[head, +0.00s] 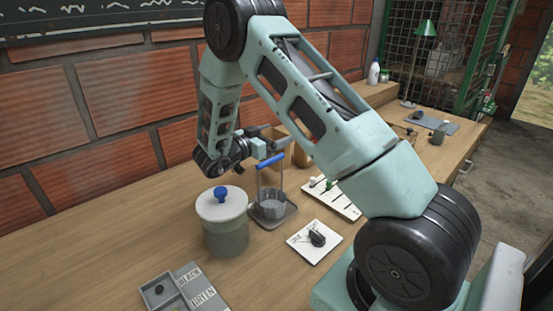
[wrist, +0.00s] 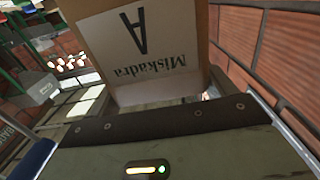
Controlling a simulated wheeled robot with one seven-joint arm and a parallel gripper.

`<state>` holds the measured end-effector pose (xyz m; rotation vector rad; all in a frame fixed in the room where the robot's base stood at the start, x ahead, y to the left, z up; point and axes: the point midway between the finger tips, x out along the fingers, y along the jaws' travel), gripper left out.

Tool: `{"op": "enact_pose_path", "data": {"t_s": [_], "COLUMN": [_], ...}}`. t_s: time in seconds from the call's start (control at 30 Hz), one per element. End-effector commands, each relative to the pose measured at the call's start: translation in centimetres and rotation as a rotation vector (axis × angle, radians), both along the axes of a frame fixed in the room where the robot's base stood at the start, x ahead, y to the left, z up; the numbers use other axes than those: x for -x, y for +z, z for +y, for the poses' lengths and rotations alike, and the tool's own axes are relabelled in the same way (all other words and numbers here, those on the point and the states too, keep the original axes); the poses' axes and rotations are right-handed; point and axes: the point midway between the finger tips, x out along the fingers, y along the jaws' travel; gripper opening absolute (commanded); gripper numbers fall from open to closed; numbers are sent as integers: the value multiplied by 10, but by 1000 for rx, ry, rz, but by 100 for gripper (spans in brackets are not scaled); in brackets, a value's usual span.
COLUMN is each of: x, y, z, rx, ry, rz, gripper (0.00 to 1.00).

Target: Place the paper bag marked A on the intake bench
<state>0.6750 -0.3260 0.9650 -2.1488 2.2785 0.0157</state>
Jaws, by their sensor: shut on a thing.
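The paper bag (wrist: 203,45) is brown with a white label reading "Miskadra" and a large A, upside down in the wrist view. It fills the top middle there, beyond the dark edge of my gripper (wrist: 165,122). In the head view, my gripper (head: 262,149) is low over the wooden bench, partly hidden by my arm. It is shut on the bag, though the fingertips' contact is not clear. Brown paper (head: 300,156) shows just right of my gripper, partly covered by my arm. The long wooden bench (head: 120,235) runs along the brick wall; no intake marking is readable.
A white square with a dark item (head: 314,242), a slotted white board (head: 335,197) and a labelled tray (head: 185,290) lie nearby. The left bench is clear.

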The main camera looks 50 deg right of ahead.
Motion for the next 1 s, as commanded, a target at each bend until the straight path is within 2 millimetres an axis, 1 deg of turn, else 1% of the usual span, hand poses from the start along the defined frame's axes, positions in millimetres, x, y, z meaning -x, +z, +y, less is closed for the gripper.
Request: {"op": "enact_pose_path", "data": {"t_s": [0.03, 0.17, 0.43, 0.5, 0.73, 0.87, 0.9, 0.93, 0.97, 1.0], "x": [0, 0, 0, 0, 0, 0, 0, 0, 0, 0], "y": [-8, -18, -54, -58, -58, -62, -62, -62, -61, -61], "z": [0, 0, 0, 0, 0, 0, 0, 0, 0, 0], "rx": [0, 0, 0, 0, 0, 0, 0, 0, 0, 0], "ry": [0, 1, 3, 3, 3, 3, 3, 3, 3, 3], "rz": [2, 1, 2, -1, -2, -2, -2, -2, -2, -2], "gripper": [43, 43, 43, 43, 43, 43, 86, 94, 100, 100]}}
